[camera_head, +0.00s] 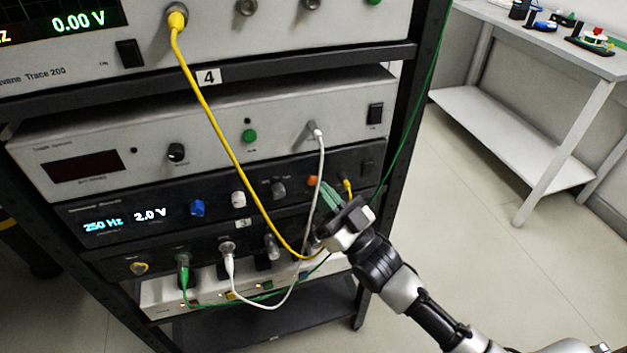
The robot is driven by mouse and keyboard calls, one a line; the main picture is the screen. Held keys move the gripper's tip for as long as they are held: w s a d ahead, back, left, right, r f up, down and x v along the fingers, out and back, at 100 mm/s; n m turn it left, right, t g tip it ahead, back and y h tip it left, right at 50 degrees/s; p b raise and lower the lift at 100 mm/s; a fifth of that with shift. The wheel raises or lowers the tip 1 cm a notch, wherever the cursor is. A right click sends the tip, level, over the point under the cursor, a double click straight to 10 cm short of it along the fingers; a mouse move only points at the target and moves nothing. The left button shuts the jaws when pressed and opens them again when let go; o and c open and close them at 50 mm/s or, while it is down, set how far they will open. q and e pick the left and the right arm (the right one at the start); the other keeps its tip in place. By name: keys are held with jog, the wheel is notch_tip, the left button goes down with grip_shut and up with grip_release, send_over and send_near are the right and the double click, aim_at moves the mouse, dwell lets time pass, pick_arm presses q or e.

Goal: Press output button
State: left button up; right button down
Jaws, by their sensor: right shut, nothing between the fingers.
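The black signal generator (107,232) sits in the rack and shows 250 Hz and 2.0 V in lit digits. A small orange button (312,181) is on the right part of its front, probably the output button; its label is too small to read. My right gripper (326,189) is shut and empty, with its teal fingertips just right of and below the orange button. I cannot tell if they touch it. The gripper body hides part of the panel below. My left gripper is out of view.
A yellow cable (210,118), a white cable (320,165) and a green cable (418,110) hang across the rack front close to my right gripper. A grey instrument (90,130) sits above the generator. A bench (545,40) stands back right, with open floor between.

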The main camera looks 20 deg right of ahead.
jog(key=shift+w, duration=0.1)
dwell(0.6)
jog(key=shift+w, duration=0.35)
dwell(0.5)
jog(key=shift+s, duration=0.5)
jog(key=s+p, duration=0.3)
jog(key=s, duration=0.3)
jog(key=shift+d, duration=0.15)
